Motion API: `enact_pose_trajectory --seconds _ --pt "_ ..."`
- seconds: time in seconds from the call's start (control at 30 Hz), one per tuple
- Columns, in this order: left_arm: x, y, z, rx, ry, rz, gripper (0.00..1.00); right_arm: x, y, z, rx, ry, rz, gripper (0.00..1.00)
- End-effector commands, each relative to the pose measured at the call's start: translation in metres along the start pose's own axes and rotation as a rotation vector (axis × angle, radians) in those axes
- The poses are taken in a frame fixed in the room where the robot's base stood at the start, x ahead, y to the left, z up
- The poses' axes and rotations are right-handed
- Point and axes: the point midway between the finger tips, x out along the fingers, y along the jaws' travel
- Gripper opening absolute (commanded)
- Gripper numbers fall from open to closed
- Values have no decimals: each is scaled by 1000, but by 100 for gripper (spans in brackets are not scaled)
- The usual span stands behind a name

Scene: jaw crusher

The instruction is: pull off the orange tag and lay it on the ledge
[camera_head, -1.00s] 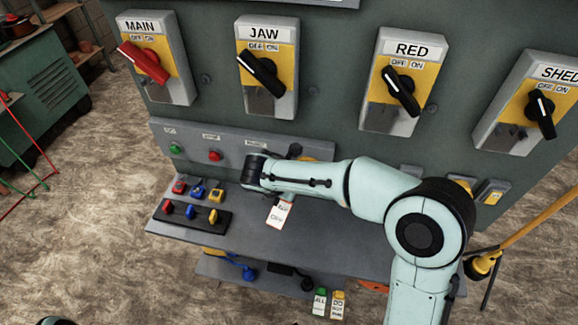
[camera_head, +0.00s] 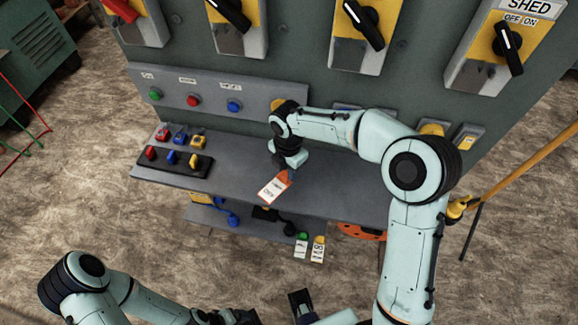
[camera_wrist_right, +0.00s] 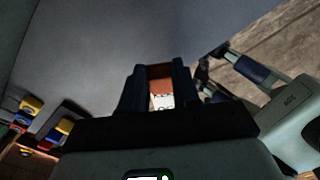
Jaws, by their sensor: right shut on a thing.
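The orange tag (camera_head: 283,180) has a white printed card face (camera_head: 270,191). My right gripper (camera_head: 287,172) points down over the ledge (camera_head: 345,191) and is shut on the tag's orange end. In the right wrist view the tag (camera_wrist_right: 161,88) shows between the two dark fingers (camera_wrist_right: 161,80). The tag lies tilted over the grey ledge near its front edge; whether it touches the surface I cannot tell. My left arm is low at the bottom of the head view, and its gripper (camera_head: 300,303) is partly cut off, so its opening is unclear.
Small red, blue and yellow padlocks (camera_head: 179,136) and a black holder (camera_head: 176,162) stand on the ledge's left end. Buttons line the panel (camera_head: 212,92) behind. The ledge right of my gripper is clear.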

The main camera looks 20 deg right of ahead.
Motion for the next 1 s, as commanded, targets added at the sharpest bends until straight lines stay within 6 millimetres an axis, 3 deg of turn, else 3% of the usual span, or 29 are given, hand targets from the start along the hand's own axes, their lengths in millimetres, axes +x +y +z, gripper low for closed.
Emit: enact_pose_trajectory --seconds 0.3,0.5,1.0 --pt "33 -12 0 -3 -5 -2 85 41 0 0 0 0 -1 2" --pt "45 -13 -8 -1 18 3 85 60 0 0 0 0 0 2" --pt "46 -13 -11 0 28 5 85 63 0 0 0 -1 0 2"
